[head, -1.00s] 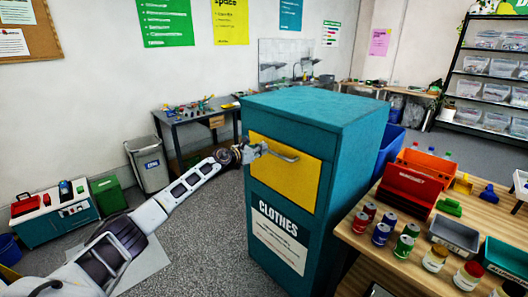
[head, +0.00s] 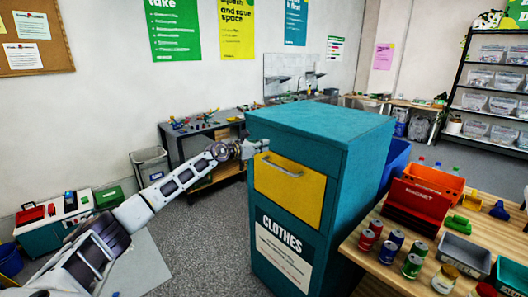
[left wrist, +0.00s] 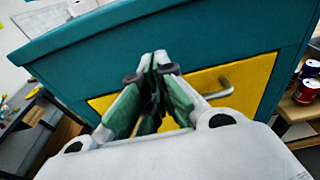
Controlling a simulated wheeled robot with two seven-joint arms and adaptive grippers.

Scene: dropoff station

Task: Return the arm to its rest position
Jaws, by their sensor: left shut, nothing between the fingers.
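My left arm (head: 165,190) reaches in from the left in the head view. Its left gripper (head: 262,146) is at the upper left front of the teal clothes bin (head: 330,122), near the top of its yellow flap (head: 285,195). In the left wrist view the left gripper (left wrist: 158,62) is shut with nothing between its fingers, in front of the bin and the yellow flap (left wrist: 255,75). The flap's metal handle (left wrist: 222,88) shows to the right of the fingers, apart from them. The flap looks closed. My right gripper is not in view.
A wooden table (head: 382,272) with several cans, trays and a red bin (head: 415,203) stands right of the clothes bin. A dark workbench (head: 205,130) and a grey bin (head: 150,165) stand behind my arm. Grey floor (head: 200,240) is clear left of the clothes bin.

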